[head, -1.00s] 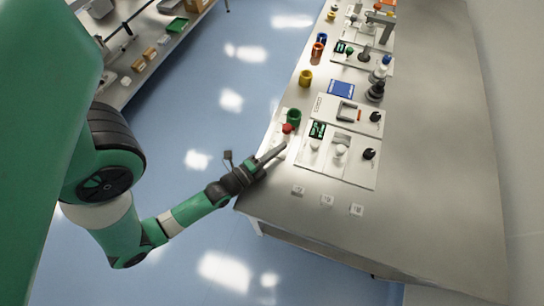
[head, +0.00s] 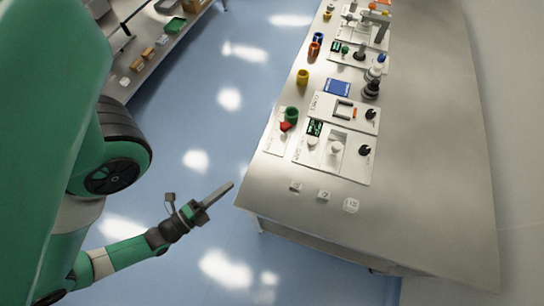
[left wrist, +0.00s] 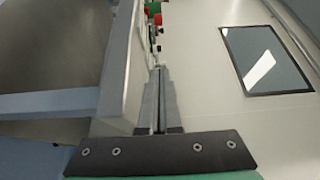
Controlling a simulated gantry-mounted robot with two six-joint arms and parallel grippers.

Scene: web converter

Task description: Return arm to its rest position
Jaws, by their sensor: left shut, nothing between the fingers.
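My left gripper (head: 218,194) is in the head view, over the blue floor just left of the table's near left corner. Its fingers point up and to the right, and it is shut and empty. In the left wrist view the shut fingers (left wrist: 159,100) lie side by side, with the table's side surface to their left. The green and dark left arm reaches in from the left of the head view. My right gripper is not in view.
A second bench (head: 160,50) stands at the upper left. Open floor lies between them.

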